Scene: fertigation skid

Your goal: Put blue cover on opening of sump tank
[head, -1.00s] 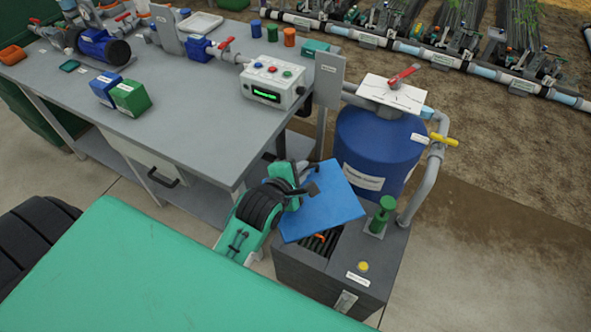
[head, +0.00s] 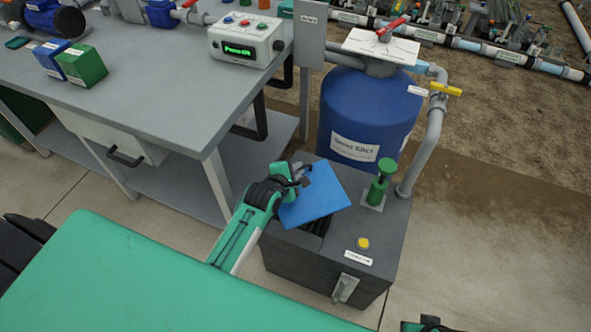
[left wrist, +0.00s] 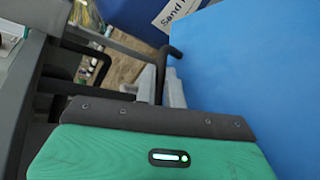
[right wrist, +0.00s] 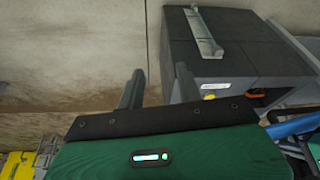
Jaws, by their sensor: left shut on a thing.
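The blue cover (head: 322,196) is a flat square plate, tilted, above the sump tank (head: 318,272), a dark grey box. My left gripper (head: 303,178) is shut on the cover's upper left edge. In the left wrist view the cover (left wrist: 250,75) fills the right side. The dark opening (head: 318,227) shows only as a strip below the cover; the rest is hidden. In the right wrist view an orange item (right wrist: 258,95) shows in the opening. My right gripper (right wrist: 158,88) has its fingers apart and empty, in front of the tank (right wrist: 225,68).
A green pump-like fitting (head: 380,182) and a yellow button (head: 363,243) stand on the tank top, right of the cover. A blue sand filter (head: 365,115) with grey pipe stands behind. The workbench (head: 150,110) is at left. Floor right of the tank is clear.

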